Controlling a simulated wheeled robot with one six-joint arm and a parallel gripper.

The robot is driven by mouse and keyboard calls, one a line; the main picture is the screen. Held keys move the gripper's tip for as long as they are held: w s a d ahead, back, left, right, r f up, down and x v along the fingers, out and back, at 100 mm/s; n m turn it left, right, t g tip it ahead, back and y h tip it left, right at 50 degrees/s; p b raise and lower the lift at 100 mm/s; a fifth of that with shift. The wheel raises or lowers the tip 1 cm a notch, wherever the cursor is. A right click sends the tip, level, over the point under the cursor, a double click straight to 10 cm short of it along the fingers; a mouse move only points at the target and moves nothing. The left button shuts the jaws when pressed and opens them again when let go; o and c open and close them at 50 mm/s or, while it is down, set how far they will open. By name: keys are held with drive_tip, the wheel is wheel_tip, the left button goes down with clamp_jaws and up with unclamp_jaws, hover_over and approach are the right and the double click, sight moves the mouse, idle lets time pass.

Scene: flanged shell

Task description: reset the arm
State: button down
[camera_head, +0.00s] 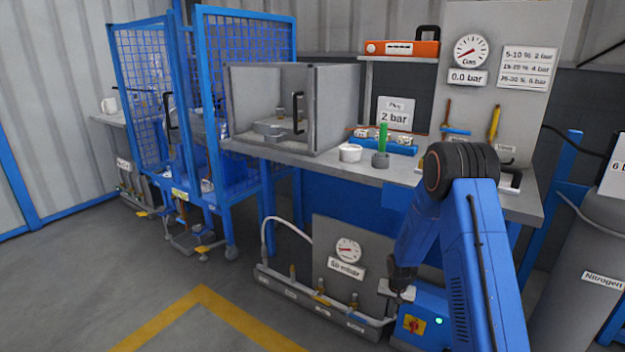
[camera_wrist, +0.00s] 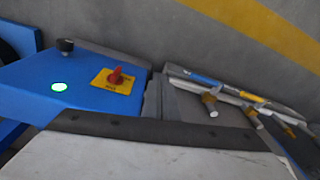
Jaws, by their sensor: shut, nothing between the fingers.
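My arm (camera_head: 470,230) is blue with a black elbow, bent over in front of the bench on the right. My gripper (camera_head: 399,286) hangs low at the end of the forearm, small and partly dark in the head view. It is shut with nothing in it. It is close above or in front of the blue box (camera_head: 425,318) with a red switch on a yellow plate and a green light.
A gauge panel (camera_head: 338,235) and a valve manifold (camera_head: 320,300) stand left of the gripper. The grey bench (camera_head: 290,153) carries an open-fronted box, a white cup (camera_head: 350,153) and a green-handled tool (camera_head: 382,145). A nitrogen cylinder (camera_head: 590,265) is right. Floor front left is clear.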

drive_tip(key=s+a+r+n+t, duration=0.1)
drive_tip(key=s+r, duration=0.4)
drive_tip(key=r, duration=0.6)
drive_tip(key=s+a+r, duration=0.1)
drive_tip(key=s+r, duration=0.4)
drive_tip(key=r, duration=0.6)
drive_tip(key=s+r+n+t, duration=0.1)
drive_tip(key=s+r, duration=0.4)
drive_tip(key=r, duration=0.6)
drive_tip(key=s+r+n, duration=0.1)
drive_tip(key=s+r, duration=0.3)
drive_tip(key=s, duration=0.5)
drive_tip(key=s+a+r+t, duration=0.1)
drive_tip(key=s+r, duration=0.2)
drive_tip(key=s, duration=0.7)
drive_tip(key=s+a+r+n, duration=0.1)
drive_tip(key=s+r, duration=0.3)
drive_tip(key=s, duration=0.6)
drive_tip(key=shift+r+n+t, duration=0.3)
drive_tip(key=shift+r, duration=0.05)
drive_tip(key=c, duration=2.5)
unclamp_jaws()
drive_tip(key=shift+a, duration=0.1)
